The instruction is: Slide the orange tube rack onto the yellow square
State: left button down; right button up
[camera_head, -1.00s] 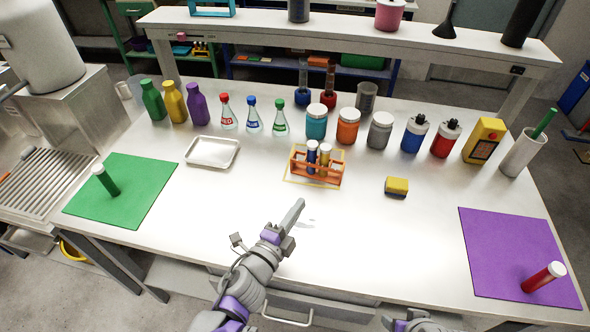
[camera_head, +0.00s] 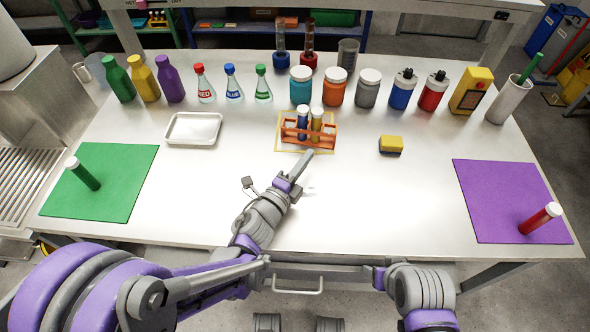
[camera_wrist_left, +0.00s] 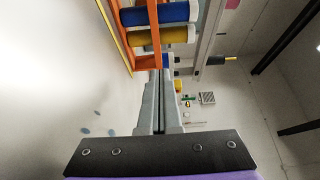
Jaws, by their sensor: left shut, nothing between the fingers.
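The orange tube rack (camera_head: 310,142) stands upright on the white table, holding a blue tube (camera_head: 302,125) and a yellow tube (camera_head: 317,125), both with white caps. A yellow square outline (camera_head: 278,146) shows under it, mostly along its left and front sides; the rack covers part of it. My left gripper (camera_head: 306,156) is shut and empty, its tips just in front of the rack. In the left wrist view the fingers (camera_wrist_left: 158,78) reach up beside the orange rack (camera_wrist_left: 117,45); contact is unclear. Part of my right arm shows at the lower right, without visible fingers.
A white tray (camera_head: 193,129) lies left of the rack and a yellow sponge (camera_head: 391,144) right of it. Bottles and jars line the back. A green mat (camera_head: 115,190) and a purple mat (camera_head: 495,190) flank clear table, each with a tube.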

aim_at(302, 131)
pick_arm(q)
jog(key=w, duration=0.6)
jog(key=shift+a, duration=0.1)
jog(key=w, duration=0.2)
jog(key=w+a+b, duration=0.1)
jog(key=w, duration=0.1)
jog(key=shift+a, duration=0.1)
jog(key=shift+s, duration=0.1)
